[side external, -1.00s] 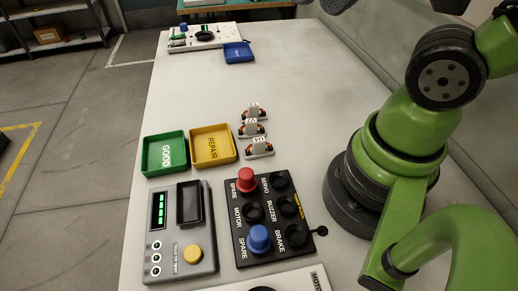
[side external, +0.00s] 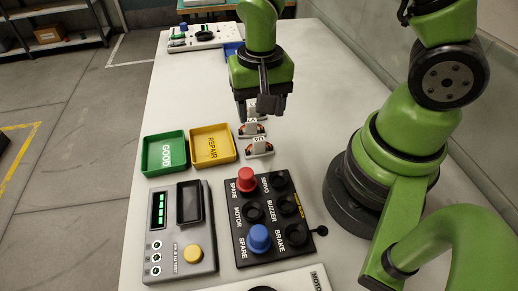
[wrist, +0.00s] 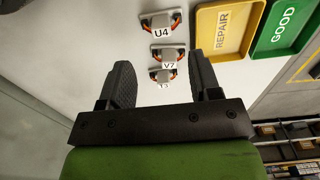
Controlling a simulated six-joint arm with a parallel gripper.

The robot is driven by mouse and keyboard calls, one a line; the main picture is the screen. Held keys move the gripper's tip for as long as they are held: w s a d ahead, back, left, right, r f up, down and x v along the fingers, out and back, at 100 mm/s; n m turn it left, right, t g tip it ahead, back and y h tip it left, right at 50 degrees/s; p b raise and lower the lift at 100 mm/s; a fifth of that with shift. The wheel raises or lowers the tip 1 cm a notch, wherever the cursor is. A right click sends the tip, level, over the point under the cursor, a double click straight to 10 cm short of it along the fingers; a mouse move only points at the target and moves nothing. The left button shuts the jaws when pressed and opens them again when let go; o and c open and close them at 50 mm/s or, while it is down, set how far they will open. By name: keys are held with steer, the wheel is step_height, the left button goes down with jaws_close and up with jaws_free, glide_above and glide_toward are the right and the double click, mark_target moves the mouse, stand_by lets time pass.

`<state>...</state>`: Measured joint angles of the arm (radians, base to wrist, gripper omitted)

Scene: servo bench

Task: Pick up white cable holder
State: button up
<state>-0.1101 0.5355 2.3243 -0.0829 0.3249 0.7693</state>
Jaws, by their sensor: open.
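Several small white holders with orange-and-black cables stand in a row; none is singled out by colour. In the wrist view they are the one labelled U4 (wrist: 161,20), the one labelled V7 (wrist: 168,55), and a third (wrist: 163,76) with its label partly cut off. In the side view the front holder (side external: 259,149) and middle holder (side external: 254,130) show; the far one is mostly hidden by my gripper (side external: 256,108). My gripper is open, above the far end of the row. In the wrist view, V7 and the third holder appear between its fingers, with nothing held.
A green GOOD tray (side external: 165,168) and a yellow REPAIR tray (side external: 213,160) lie left of the row. A black button panel (side external: 250,208) and a grey tester (side external: 200,262) are in front. A white panel (side external: 190,46) stands at the back. Table right of the row is clear.

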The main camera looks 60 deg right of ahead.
mark_target(259, 139)
steer(key=shift+w+f, duration=0.15)
steer(key=shift+f, duration=4.4)
steer(key=c, duration=1)
